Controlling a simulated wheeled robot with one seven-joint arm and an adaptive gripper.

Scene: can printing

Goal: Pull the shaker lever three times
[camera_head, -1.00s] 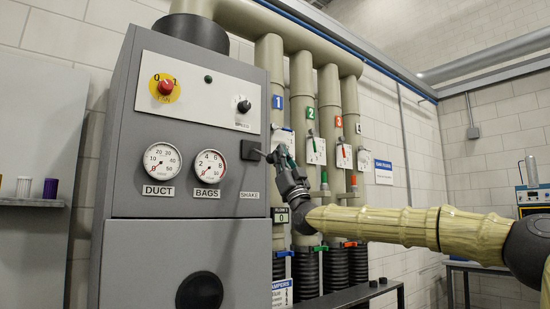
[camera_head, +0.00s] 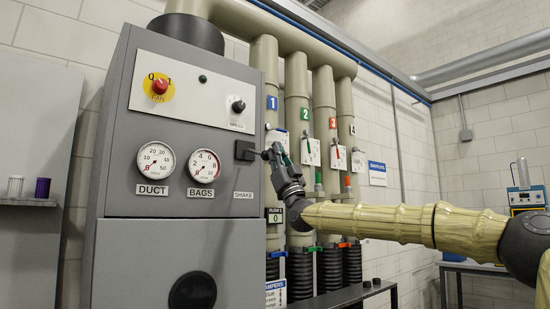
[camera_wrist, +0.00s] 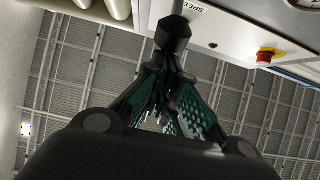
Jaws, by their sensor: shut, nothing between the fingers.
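The shaker lever is a dark rod with a black knob (camera_wrist: 172,33), coming out of a black square plate (camera_head: 244,150) above the SHAKE label (camera_head: 244,195) on the grey cabinet. It sticks out to the right past the cabinet's edge. My gripper (camera_head: 270,154) is at the lever's end, right of the plate. In the wrist view my gripper's fingers (camera_wrist: 168,64) come together just below the knob and are shut with nothing between them. The tips are at or very near the knob; I cannot tell whether they touch.
The cabinet (camera_head: 150,205) carries a DUCT gauge (camera_head: 156,161), a BAGS gauge (camera_head: 203,166), a red knob (camera_head: 160,86) and a SPEED knob (camera_head: 238,106). Numbered pipes (camera_head: 297,90) with small levers stand close behind my gripper. A low dark bench (camera_head: 345,294) is below.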

